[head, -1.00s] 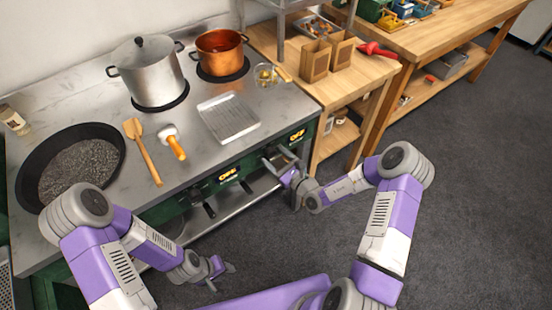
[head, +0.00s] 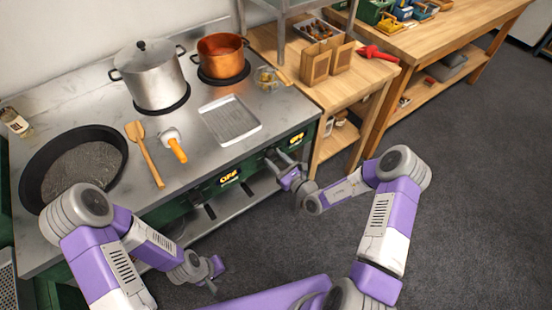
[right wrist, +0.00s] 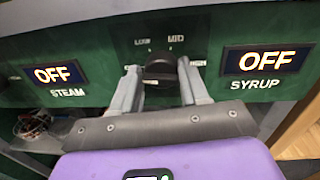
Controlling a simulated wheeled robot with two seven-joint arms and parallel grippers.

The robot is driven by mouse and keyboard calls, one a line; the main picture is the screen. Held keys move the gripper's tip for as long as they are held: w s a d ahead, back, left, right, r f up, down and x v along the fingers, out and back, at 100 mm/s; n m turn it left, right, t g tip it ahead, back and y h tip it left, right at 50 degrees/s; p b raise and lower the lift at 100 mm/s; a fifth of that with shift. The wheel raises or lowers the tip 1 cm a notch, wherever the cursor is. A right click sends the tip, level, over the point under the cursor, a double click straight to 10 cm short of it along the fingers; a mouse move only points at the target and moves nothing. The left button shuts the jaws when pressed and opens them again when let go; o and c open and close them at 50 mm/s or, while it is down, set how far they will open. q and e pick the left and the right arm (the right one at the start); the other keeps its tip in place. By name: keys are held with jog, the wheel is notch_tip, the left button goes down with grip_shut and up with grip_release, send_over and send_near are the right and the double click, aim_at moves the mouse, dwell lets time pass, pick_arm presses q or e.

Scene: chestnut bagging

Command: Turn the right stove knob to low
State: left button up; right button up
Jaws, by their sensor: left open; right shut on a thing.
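The right stove knob (right wrist: 160,70) is round and black, on the green front panel between two lit displays. The STEAM display (right wrist: 60,74) and the SYRUP display (right wrist: 267,60) both read OFF. They also show in the head view, STEAM (head: 229,178) and SYRUP (head: 298,138). My right gripper (right wrist: 158,82) is shut on the knob, one finger on each side. My left gripper (head: 214,270) is open and empty, low in front of the stove.
A steel pot (head: 153,82) and a copper pot (head: 221,57) stand at the back of the stove. A dark pan (head: 45,165), a wooden spatula (head: 146,152), an orange-handled tool (head: 174,146) and a metal tray (head: 230,119) are on top. A wooden table (head: 372,75) stands right.

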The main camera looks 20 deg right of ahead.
jog(key=m+p, duration=0.2)
jog(key=shift+d+r+m, duration=0.1)
jog(key=shift+d+m, duration=0.05)
jog(key=shift+m, duration=0.15)
jog(key=m+p, duration=0.2)
jog(key=m, duration=0.2)
jog(key=m+p, duration=0.1)
jog(key=m, duration=0.1)
jog(key=shift+d+f+t+p, duration=0.1)
jog(key=shift+f+t+p, duration=0.1)
jog(key=shift+t+p, duration=0.1)
jog(key=shift+f+m+p, duration=0.1)
jog(key=shift+m+p, duration=0.25)
jog(key=shift+m, duration=0.65)
jog(key=o, duration=1)
